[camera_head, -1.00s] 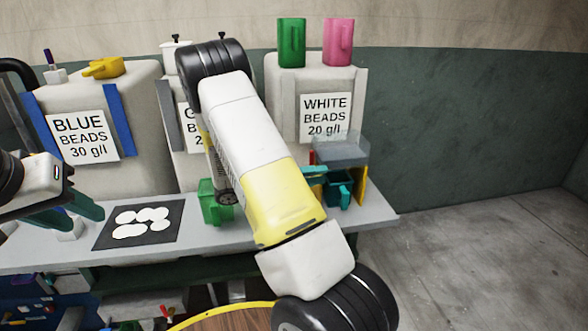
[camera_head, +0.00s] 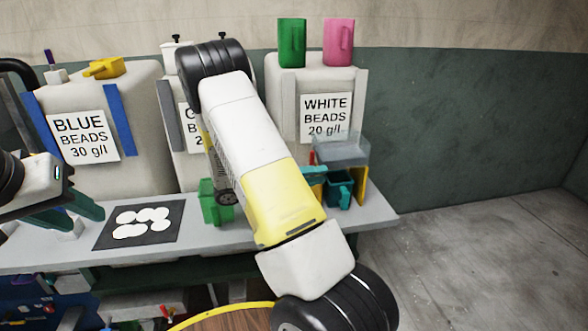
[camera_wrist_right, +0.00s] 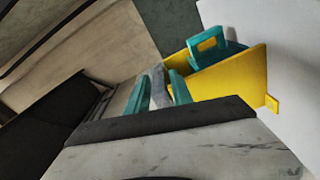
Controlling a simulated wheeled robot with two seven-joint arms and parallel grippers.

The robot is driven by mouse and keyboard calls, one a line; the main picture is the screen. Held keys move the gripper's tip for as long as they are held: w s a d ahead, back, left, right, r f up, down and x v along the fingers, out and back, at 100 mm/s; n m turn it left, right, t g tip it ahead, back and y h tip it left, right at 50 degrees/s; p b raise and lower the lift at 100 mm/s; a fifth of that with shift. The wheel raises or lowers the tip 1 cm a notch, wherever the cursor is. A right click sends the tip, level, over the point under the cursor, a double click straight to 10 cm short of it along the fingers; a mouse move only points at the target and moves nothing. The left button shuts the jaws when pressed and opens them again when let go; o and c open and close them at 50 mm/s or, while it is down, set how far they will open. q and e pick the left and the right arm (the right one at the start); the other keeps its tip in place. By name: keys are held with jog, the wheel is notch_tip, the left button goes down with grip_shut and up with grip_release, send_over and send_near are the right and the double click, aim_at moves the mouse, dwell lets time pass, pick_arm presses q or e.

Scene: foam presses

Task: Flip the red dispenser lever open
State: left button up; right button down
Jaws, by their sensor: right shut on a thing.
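The dispenser (camera_head: 342,152) is a clear grey hopper with a yellow side panel (camera_head: 361,185) below the white beads bin. A small part of the red lever (camera_head: 312,157) shows at its left edge. My right gripper (camera_head: 316,176) has its teal fingers just below that red part, largely hidden by my forearm. In the right wrist view its fingers (camera_wrist_right: 160,92) are closed on a grey piece (camera_wrist_right: 159,82); no red shows there, so I cannot tell what part it is.
A teal cup (camera_head: 339,190) stands under the dispenser, beside the yellow panel (camera_wrist_right: 228,76). A green container (camera_head: 214,203) stands left of my forearm. A dark mat (camera_head: 115,236) with several white discs lies on the grey table (camera_head: 365,217). Bead bins line the back.

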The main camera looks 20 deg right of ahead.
jog(key=w+r+n+t+h, duration=0.1)
jog(key=w+r+n+t, duration=0.1)
jog(key=w+t, duration=0.3)
jog(key=w+r, duration=0.1)
jog(key=w, duration=0.1)
jog(key=shift+w+a+n, duration=0.3)
jog(key=shift+a+n, duration=0.1)
jog(key=s+a+f+m+g+y, duration=0.1)
jog(key=s+a+f+m+g, duration=0.1)
jog(key=s+a+g, duration=0.3)
jog(key=shift+s+a+f+m, duration=0.4)
jog(key=shift+s+a+f, duration=0.1)
jog(key=shift+a, duration=0.5)
jog(key=w+r+n+t, duration=0.1)
jog(key=w+n+t, duration=0.1)
jog(key=w, duration=0.3)
jog(key=w+a+r+n+t, duration=0.1)
jog(key=w+r+n+t, duration=0.1)
jog(key=w, duration=0.4)
jog(key=shift+r+n+t, duration=0.25)
jog(key=shift+n+t, duration=0.35)
jog(key=shift+n, duration=0.5)
